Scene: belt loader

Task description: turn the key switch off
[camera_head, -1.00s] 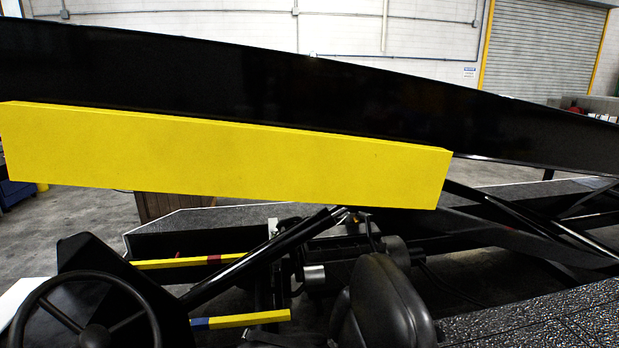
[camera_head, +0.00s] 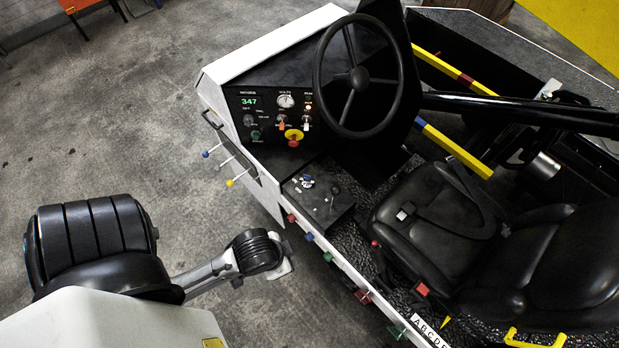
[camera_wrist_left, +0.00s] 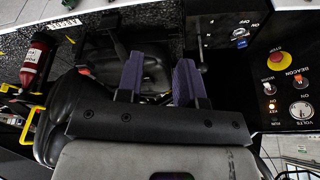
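A small blue and silver switch (camera_head: 307,182), probably the key switch, sits on the black side console between the dash and the seat. In the left wrist view it shows at upper right (camera_wrist_left: 240,35), beside ON and OFF lettering; its exact position is too small to read. My left gripper shows in the left wrist view as two purple fingers (camera_wrist_left: 158,75), apart with nothing between them. In the head view my left arm's end (camera_head: 272,255) is over the floor, left of the vehicle and apart from the switch; its fingers are not clear. My right gripper is not in view.
The dash has a red stop button on yellow (camera_head: 293,137) and a lit amber lamp (camera_head: 308,107), labelled KEY in the wrist view. A steering wheel (camera_head: 358,77), black lever (camera_head: 331,202) and seat (camera_head: 440,220) surround the console.

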